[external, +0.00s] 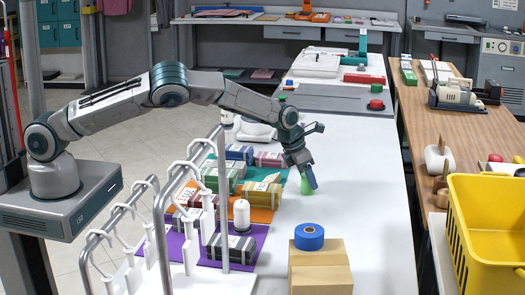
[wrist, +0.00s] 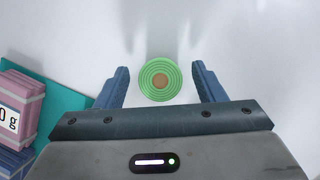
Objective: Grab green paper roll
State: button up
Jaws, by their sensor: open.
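The green paper roll (external: 305,184) stands on the white table, partly hidden by my gripper in the external view. In the wrist view the green roll (wrist: 160,80) shows from above as green rings around a brown core. My gripper (external: 312,182) is open and reaches down over the roll. In the wrist view the two blue fingers of my gripper (wrist: 160,88) are on either side of the roll, with a gap on each side. I cannot tell how far the fingertips reach down its height.
Wrapped bundles (external: 264,195) lie on coloured mats left of the roll; a pink bundle (wrist: 22,100) shows in the wrist view. A blue tape roll (external: 309,236) sits on a cardboard box (external: 320,268) in front. A white rack (external: 172,210) stands at left. The table right of the roll is clear.

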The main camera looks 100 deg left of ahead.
jog(key=shift+x, duration=1.2)
jog(key=c, duration=1.1)
jog(key=shift+o, duration=0.2)
jog(key=shift+r, duration=0.1)
